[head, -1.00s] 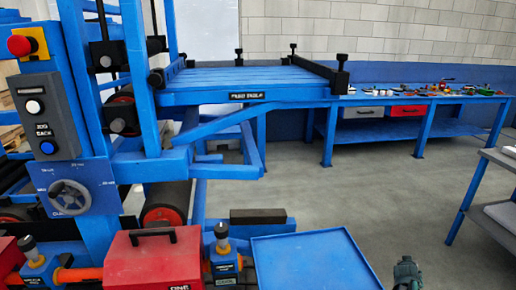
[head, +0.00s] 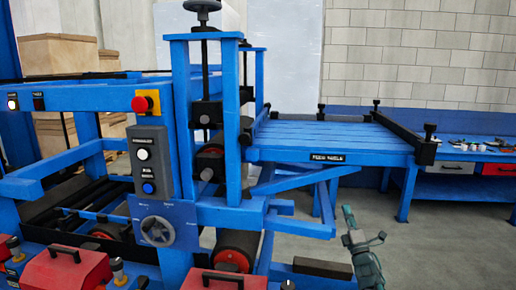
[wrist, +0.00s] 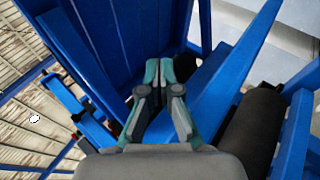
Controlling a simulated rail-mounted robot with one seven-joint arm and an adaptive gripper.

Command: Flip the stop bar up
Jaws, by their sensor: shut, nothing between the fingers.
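The feed table (head: 335,140) is a blue slatted table with a label on its front edge. A dark bar (head: 400,128) runs along its right edge between black knobbed posts; it looks like the stop bar, but I cannot be sure. My gripper (head: 349,212) is at the lower right in the head view, pointing up, below and left of the bar's near end and apart from it. In the wrist view my gripper (wrist: 166,68) is shut and empty, with the blue table underside (wrist: 130,35) beyond it. I cannot make out the bar there.
A blue diagonal brace (wrist: 225,85) and a dark roller (wrist: 250,130) lie right of my gripper in the wrist view. A dark block (head: 322,267) lies low near my arm. A workbench (head: 455,168) stands right.

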